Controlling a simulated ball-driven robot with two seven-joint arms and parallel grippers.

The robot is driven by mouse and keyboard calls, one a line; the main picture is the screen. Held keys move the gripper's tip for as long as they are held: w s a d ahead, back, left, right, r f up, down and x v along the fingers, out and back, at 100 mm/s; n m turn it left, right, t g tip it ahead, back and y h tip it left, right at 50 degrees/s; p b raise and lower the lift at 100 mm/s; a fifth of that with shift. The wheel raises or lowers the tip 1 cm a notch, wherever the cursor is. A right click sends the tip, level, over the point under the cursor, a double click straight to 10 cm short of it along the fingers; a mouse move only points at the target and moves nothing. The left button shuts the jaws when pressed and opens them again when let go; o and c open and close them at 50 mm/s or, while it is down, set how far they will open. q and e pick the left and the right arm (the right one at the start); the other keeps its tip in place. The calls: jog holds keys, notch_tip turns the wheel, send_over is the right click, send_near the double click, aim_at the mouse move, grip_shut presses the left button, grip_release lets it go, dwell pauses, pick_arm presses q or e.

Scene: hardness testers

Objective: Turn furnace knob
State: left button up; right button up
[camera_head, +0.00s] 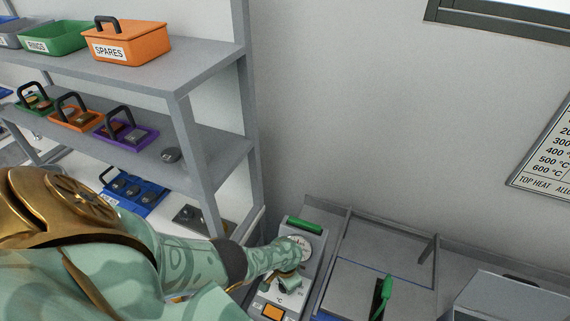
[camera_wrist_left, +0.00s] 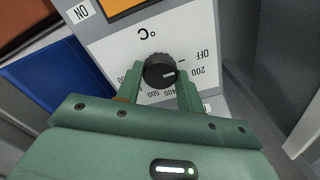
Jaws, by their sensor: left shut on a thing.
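The furnace knob (camera_wrist_left: 157,72) is a black round dial on a white panel (camera_wrist_left: 120,60) in the left wrist view. The panel shows OFF, 200, 400, 500 and °C, upside down in that view. The knob's white mark points right, toward about 200. My left gripper (camera_wrist_left: 160,84) has its green fingers on both sides of the knob, shut on it. In the head view my left gripper (camera_head: 289,283) is at the control box (camera_head: 312,268), and hides the knob there. My right gripper is not in view.
Shelves (camera_head: 205,70) with an orange SPARES bin (camera_head: 127,45) and trays stand at left.

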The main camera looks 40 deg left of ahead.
pick_arm(q)
jog(key=o, duration=1)
jog(key=shift+r, duration=0.1)
notch_tip(320, 180, up, 16)
jog(key=p, duration=1.3)
jog(key=shift+p, duration=0.3)
